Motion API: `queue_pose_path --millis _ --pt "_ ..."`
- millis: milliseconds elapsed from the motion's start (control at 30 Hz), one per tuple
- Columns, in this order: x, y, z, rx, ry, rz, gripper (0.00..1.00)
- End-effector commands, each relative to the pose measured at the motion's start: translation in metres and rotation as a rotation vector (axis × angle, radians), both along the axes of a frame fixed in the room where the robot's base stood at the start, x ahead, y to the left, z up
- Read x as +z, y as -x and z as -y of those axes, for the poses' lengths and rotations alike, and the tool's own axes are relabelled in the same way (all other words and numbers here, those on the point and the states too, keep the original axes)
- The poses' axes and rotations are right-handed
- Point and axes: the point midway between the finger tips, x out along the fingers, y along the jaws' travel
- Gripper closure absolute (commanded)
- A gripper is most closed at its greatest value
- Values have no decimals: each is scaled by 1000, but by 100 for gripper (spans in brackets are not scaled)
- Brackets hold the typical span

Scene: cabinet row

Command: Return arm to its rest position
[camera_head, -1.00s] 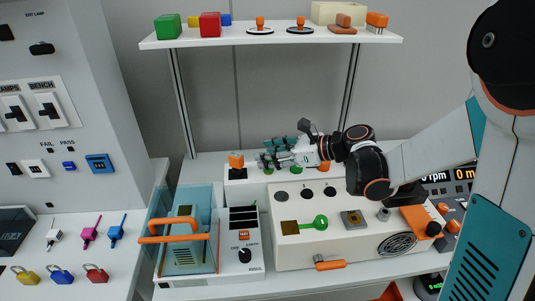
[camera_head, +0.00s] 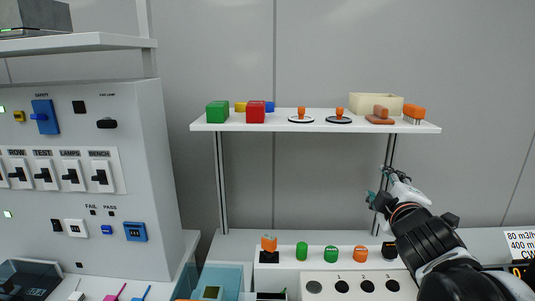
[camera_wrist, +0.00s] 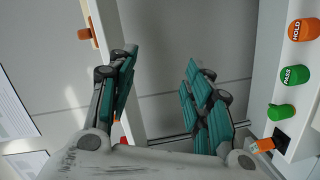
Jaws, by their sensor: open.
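My gripper (camera_head: 384,188) is raised in the head view, near the right support post of the shelf and below the shelf board. My arm reaches up to it from the lower right. In the wrist view my gripper (camera_wrist: 160,92) shows two teal-padded fingers spread apart. Nothing is between them, only the grey wall behind. The gripper touches nothing that I can make out.
The white shelf (camera_head: 270,126) holds coloured blocks, two orange-knobbed discs and a cream box (camera_head: 376,103). Below stand green and orange knobs (camera_head: 331,253). A switch panel (camera_head: 75,180) is at left. The wall between panel and shelf is clear.

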Motion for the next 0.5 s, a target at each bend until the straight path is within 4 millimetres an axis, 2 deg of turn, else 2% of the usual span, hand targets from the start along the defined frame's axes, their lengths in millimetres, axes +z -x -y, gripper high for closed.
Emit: queue_pose_path --millis 33,167,300,400,500 --pt "-18 20 3 -55 -140 -55 54" --pt "-71 74 0 -206 -511 -217 54" --pt "-123 134 -24 -348 -841 -402 54" --pt "-147 167 -43 -421 -992 -506 54" --pt "-159 188 -56 -466 -1081 -573 54"
